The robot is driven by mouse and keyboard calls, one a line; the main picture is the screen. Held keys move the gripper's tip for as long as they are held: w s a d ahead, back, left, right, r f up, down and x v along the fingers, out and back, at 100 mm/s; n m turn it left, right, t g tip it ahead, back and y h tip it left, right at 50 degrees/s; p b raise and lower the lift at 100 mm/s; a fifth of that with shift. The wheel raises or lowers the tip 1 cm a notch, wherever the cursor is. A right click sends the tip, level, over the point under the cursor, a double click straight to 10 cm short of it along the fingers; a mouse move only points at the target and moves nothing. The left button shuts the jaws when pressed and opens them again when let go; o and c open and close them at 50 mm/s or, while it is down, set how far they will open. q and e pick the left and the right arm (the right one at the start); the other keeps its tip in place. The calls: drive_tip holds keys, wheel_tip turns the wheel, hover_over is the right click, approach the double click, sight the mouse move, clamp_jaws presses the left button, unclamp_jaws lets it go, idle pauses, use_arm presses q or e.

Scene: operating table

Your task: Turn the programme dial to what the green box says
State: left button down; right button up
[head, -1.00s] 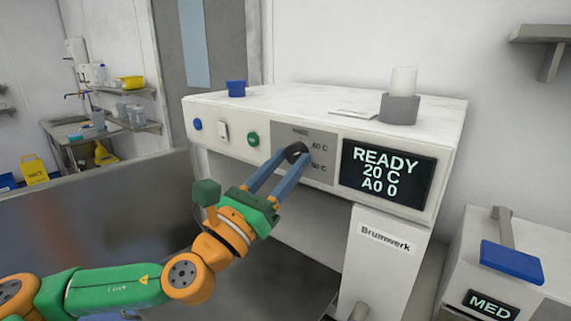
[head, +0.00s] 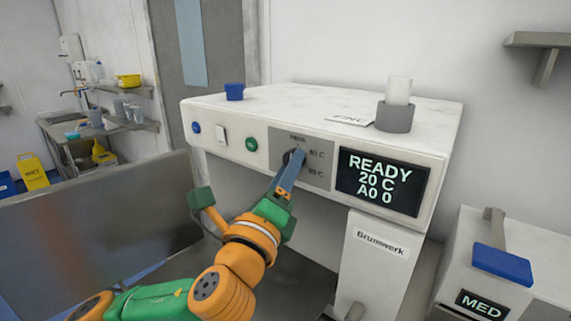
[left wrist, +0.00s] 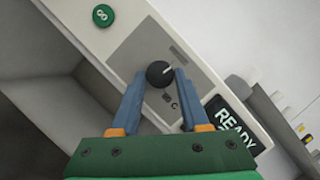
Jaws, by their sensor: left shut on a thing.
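The programme dial (head: 287,157) is a small dark round knob on a grey panel (head: 318,178) on the front of the white machine. In the left wrist view the black dial (left wrist: 158,78) has a white pointer line towards the upper right of the picture. My left gripper (head: 295,158) is shut on the dial, its two blue fingers on either side of it. Two temperature labels stand right of the dial; their digits are hard to read. I cannot make out a green box. My right gripper is not in view.
The screen (head: 382,182) reads READY, 20 C, A0 0. A green button (head: 251,144), a white switch (head: 221,135) and a blue button (head: 196,127) sit left of the panel. A blue cap (head: 235,92) and grey holder (head: 394,117) stand on top.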

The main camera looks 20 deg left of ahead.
use_arm(q)
drive_tip(key=shift+d+r+n+y+p, duration=0.15)
drive_tip(key=shift+n+y+p, duration=0.3)
drive_tip(key=shift+n, duration=0.55)
drive_tip(key=shift+g, duration=0.3)
drive_tip(key=c, duration=0.6)
unclamp_jaws()
drive_tip(key=shift+o, duration=1.1)
drive_tip(key=shift+w, duration=0.2)
